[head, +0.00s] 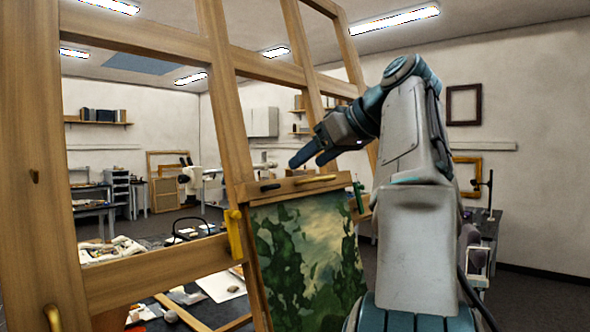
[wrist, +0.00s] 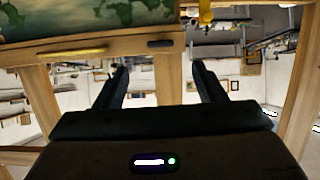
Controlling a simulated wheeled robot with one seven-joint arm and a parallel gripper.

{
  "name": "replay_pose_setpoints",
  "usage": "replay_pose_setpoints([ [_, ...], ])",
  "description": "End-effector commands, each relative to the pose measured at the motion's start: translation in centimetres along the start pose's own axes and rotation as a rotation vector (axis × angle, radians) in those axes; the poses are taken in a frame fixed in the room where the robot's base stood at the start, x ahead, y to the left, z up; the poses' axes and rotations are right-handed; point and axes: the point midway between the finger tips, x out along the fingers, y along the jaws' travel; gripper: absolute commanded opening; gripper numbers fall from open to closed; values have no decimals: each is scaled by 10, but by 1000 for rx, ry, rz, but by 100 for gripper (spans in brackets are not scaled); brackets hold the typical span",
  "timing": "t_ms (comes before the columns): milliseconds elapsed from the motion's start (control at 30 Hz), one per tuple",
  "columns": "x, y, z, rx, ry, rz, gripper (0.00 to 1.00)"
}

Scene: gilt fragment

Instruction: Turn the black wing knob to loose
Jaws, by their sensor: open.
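The black wing knob (head: 270,187) is a small dark bar on the wooden crosspiece of the easel, above the left part of the landscape painting (head: 305,255). In the wrist view the knob (wrist: 160,43) lies flat along the crosspiece, near the top middle. My gripper (head: 309,160) is a little above and to the right of the knob in the head view. In the wrist view my gripper (wrist: 160,68) has its two dark fingers spread, with nothing between them. The knob appears beyond the gap between the fingertips, not touched.
A brass handle (head: 315,179) sits on the same crosspiece, right of the knob. A yellow clamp (head: 235,233) and a green knob (head: 358,196) are at the painting's sides. Easel posts (head: 228,110) stand close to my arm. A cluttered table lies behind.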

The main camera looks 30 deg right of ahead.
Motion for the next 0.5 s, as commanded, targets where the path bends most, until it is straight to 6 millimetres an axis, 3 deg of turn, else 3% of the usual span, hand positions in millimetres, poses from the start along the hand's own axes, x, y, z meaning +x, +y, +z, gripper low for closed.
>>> replay_pose_setpoints([
  [200, -27, 0, -1, 0, 0, 2, 64],
  [500, -31, 0, 0, 0, 0, 0, 64],
])
